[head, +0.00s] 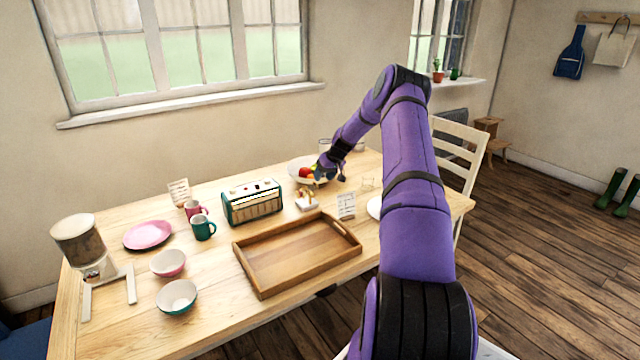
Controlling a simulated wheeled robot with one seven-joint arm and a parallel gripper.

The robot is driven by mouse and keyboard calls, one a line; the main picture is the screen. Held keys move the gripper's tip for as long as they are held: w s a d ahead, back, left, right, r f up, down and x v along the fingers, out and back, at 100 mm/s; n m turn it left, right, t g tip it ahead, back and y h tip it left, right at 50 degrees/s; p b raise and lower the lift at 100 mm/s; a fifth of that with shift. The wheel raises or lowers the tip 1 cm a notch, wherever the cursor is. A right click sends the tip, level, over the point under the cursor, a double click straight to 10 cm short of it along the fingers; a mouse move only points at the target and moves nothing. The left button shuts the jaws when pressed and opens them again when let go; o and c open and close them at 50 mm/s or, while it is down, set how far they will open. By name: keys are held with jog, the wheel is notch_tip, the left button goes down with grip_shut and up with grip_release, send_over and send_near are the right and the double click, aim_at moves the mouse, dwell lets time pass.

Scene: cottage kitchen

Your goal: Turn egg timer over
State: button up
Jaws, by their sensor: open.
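My gripper (326,174) is at the far side of the table, by the right edge of a white bowl with red and yellow fruit, and partly covers it. It is open, and I see nothing held in it. I cannot make out the egg timer for certain. A small clear, glass-like thing (367,183) stands on the table just right of my gripper; it is too small and faint to tell whether it is the timer.
The fruit bowl (297,172) is beside my gripper. A small white holder (306,203) and a card (346,206) stand nearer. A wooden tray (243,262), green toaster (252,204), mugs, bowls, pink plate (148,235) and cereal dispenser (78,242) fill the rest. My arm hides the table's right part.

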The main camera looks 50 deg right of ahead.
jog(key=shift+s+r, duration=0.15)
jog(key=shift+r, duration=0.15)
jog(key=n+g+h, duration=0.1)
jog(key=h, duration=0.4)
send_near(313, 193)
jog(key=x, duration=0.9)
jog(key=shift+f, duration=0.3)
jog(key=shift+c, duration=0.2)
jog(key=c, duration=0.9)
